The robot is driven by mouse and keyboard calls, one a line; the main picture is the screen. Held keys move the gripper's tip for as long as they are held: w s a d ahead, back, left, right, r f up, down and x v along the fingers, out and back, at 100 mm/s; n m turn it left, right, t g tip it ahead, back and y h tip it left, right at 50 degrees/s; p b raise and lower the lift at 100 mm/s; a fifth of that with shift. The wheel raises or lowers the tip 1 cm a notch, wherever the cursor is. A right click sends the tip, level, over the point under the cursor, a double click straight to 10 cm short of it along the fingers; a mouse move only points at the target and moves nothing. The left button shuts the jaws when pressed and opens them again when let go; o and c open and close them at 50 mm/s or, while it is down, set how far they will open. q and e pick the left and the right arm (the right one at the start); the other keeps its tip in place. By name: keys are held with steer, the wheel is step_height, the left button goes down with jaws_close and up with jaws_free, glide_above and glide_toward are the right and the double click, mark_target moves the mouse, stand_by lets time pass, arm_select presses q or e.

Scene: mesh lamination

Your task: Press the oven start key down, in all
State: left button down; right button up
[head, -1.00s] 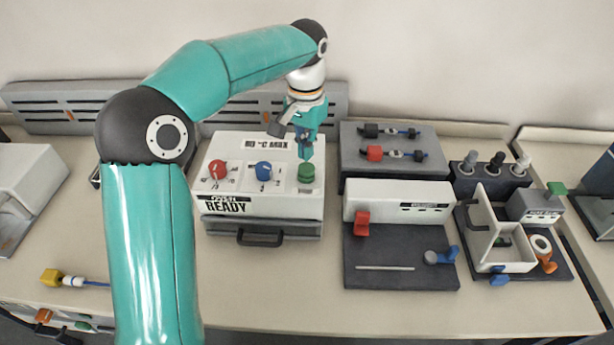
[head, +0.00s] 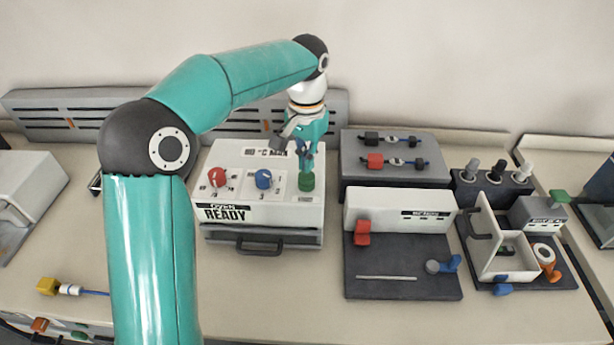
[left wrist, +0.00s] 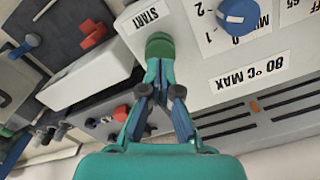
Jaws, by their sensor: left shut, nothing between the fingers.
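The oven is a white box with a dark grey lower front and a label reading READY (head: 226,213). Its green start key (head: 306,182) sits at the right of its top panel. In the left wrist view the green key (left wrist: 159,45) is beside a START label (left wrist: 141,20). My left gripper (head: 306,168) is shut and empty, pointing down with its fingertips at the key. In the left wrist view the closed tips (left wrist: 159,68) overlap the key's edge; I cannot tell how firmly they touch it or whether it is pressed down.
A red knob (head: 218,177) and a blue knob (head: 263,179) stand on the panel left of the key. A grey block with plugs (head: 355,178) stands right of the oven. A dark-based fixture (head: 390,275) is in front of that block.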

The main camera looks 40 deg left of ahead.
mark_target(306, 175)
arm_select(q)
steer(key=shift+f, duration=0.1)
stand_by(0.5)
steer(key=shift+f+b, duration=0.6)
steer(key=shift+f, duration=0.65)
steer(key=shift+r, duration=0.1)
step_height(306, 175, up, 6)
steer(key=p, duration=0.5)
steer(key=shift+f, duration=0.2)
stand_by(0.5)
